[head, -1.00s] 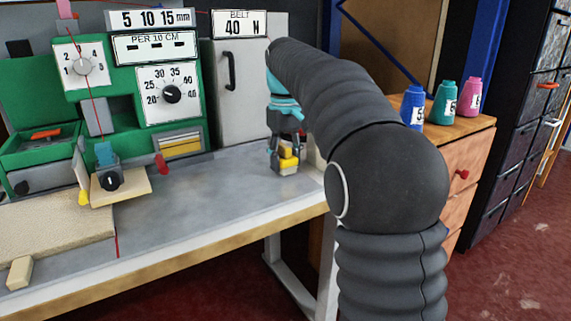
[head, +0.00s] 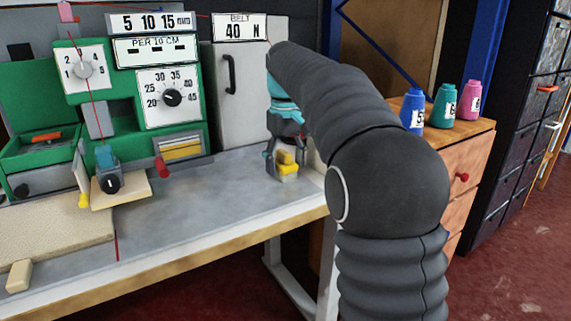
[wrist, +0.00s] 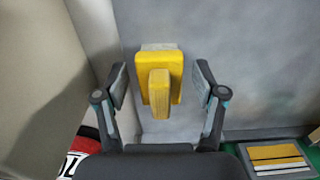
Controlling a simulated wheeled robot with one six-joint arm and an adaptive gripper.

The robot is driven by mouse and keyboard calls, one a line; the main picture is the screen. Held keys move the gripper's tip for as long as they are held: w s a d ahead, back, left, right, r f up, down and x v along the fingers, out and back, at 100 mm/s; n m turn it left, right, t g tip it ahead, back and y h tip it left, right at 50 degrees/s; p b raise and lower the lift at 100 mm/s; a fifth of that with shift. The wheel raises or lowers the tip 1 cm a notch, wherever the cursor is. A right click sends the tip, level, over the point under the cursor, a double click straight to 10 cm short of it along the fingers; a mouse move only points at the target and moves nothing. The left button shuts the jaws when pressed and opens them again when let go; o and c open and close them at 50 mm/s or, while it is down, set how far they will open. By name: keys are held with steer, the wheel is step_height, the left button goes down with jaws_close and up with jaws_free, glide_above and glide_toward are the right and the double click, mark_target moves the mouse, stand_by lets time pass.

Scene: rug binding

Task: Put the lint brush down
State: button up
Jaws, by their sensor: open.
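The lint brush is a yellow block with a raised tan-yellow handle and a pale base. It rests on the grey tabletop (head: 200,210) near the right end; the lint brush (head: 288,172) is partly hidden by my gripper in the head view. In the wrist view the lint brush (wrist: 160,68) stands between the fingers of my gripper (wrist: 160,85), with a gap on each side. My gripper (head: 285,150) is open around the handle, pointing down, and does not appear to touch it.
A grey cabinet (head: 232,120) stands close behind my gripper. The green machine (head: 130,80) with dials is to the left. Thread cones (head: 443,105) stand on a wooden drawer unit (head: 470,150) at the right. The tabletop left of the brush is clear.

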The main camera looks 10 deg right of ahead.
mark_target(286, 154)
step_height(286, 154, up, 11)
steer(key=p, duration=0.3)
steer(key=shift+r, duration=0.2)
steer(key=shift+s+r, duration=0.15)
steer(key=shift+s, duration=0.25)
steer(key=s+f+m+t, duration=0.1)
steer(key=s+f+t, duration=0.1)
steer(key=s+f, duration=0.5)
steer(key=s+f+m+t, duration=0.1)
steer(key=s+f, duration=0.5)
steer(key=s, duration=0.6)
steer(key=s+f+m+t, duration=0.1)
steer(key=s+f+t, duration=0.1)
steer(key=s+f, duration=0.5)
steer(key=s, duration=0.3)
steer(key=shift+f+m+t, duration=0.3)
steer(key=shift+s+a, duration=0.1)
